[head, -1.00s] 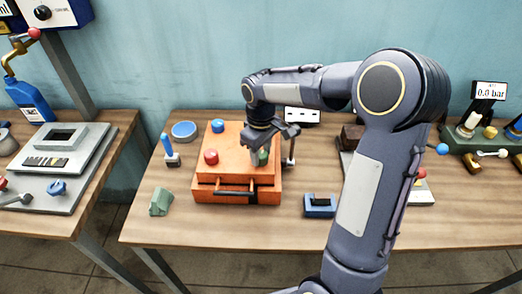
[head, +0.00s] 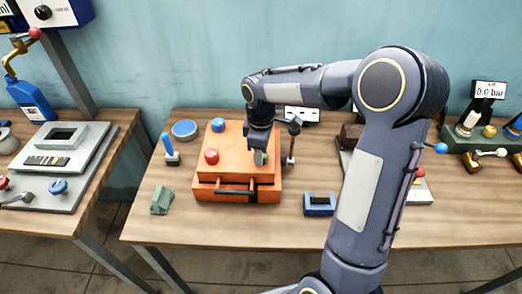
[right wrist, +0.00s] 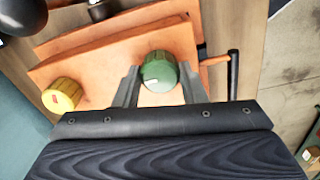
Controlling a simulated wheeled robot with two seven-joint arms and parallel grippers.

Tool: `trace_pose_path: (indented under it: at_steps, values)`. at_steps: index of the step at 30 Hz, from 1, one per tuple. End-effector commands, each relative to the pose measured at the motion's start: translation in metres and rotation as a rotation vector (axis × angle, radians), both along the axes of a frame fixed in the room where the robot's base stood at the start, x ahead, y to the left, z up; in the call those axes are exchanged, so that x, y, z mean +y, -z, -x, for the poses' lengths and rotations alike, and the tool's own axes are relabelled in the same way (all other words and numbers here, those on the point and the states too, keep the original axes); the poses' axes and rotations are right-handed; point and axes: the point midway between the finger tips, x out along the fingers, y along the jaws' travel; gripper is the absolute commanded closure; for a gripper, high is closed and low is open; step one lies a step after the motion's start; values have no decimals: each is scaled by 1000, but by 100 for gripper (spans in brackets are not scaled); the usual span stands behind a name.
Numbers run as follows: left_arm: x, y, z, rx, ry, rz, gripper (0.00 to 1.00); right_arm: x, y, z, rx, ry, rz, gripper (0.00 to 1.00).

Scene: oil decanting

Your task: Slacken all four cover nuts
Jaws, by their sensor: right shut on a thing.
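The orange box (head: 228,150) stands on the middle table with coloured nuts on its cover. A blue nut (head: 218,125) sits at the back left and a red nut (head: 211,157) at the front left. My right gripper (head: 261,150) is over the front right corner, shut on the green nut (right wrist: 158,70), which shows between both fingers in the right wrist view. A yellow nut (right wrist: 62,95) sits free on the cover there; in the head view it is hidden behind my gripper. My left gripper is not in view.
A post with a dark knob (head: 294,126) stands close right of the box. A black bar handle (head: 236,193) is on the box's front. A blue block (head: 319,204), a green block (head: 161,200) and a blue-handled tool (head: 168,148) lie around it. The table front is clear.

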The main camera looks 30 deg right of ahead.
Motion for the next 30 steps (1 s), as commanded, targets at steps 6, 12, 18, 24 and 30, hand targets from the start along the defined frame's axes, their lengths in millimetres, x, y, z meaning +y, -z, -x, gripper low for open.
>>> trace_pose_path:
  at_steps: [6,12,18,24,30]
  values:
    - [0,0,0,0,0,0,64,0,-1,-1,-3,-3,1,85]
    - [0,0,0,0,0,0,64,0,-1,0,-2,-2,1,44]
    - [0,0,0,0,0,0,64,0,0,0,-1,-1,1,41]
    - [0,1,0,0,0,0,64,0,-7,-1,-3,-1,1,41]
    - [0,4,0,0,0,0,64,0,-40,-1,-6,-1,0,41]
